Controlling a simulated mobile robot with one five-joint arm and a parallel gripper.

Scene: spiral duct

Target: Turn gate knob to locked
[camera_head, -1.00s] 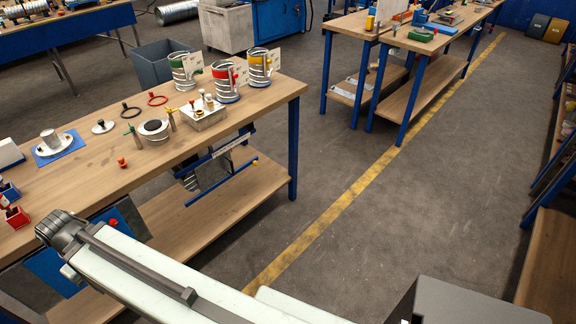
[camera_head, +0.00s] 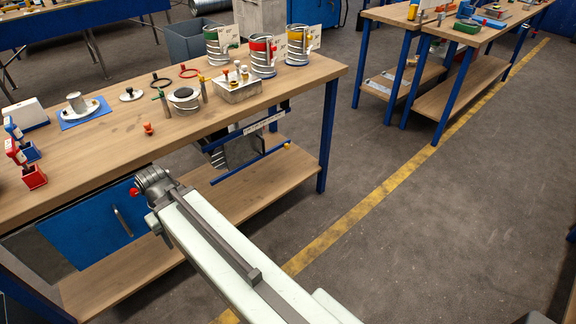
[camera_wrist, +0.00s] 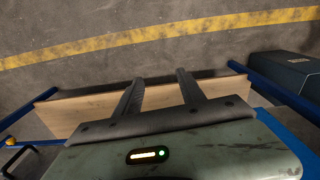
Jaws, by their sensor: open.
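A small orange-yellow knob (camera_head: 287,146) sits at the right end of a blue bar (camera_head: 250,165) below the bench top, beside a dark metal plate. A red knob (camera_head: 134,191) shows on the blue cabinet under the bench, close to my arm's end. I cannot tell for sure which is the gate knob, and no lock marking can be read. My gripper (camera_wrist: 158,77) is open and empty in the wrist view, its two dark fingers apart over a wooden shelf. In the head view its fingers cannot be made out. An orange-yellow knob (camera_wrist: 11,142) shows at the wrist view's left edge.
The wooden bench (camera_head: 110,150) carries several duct parts, rings and cans. Its lower shelf (camera_head: 240,195) and blue leg (camera_head: 328,135) lie near my arm. The blue cabinet (camera_head: 90,230) has a grey handle. Floor with a yellow line (camera_head: 370,210) is clear at the right.

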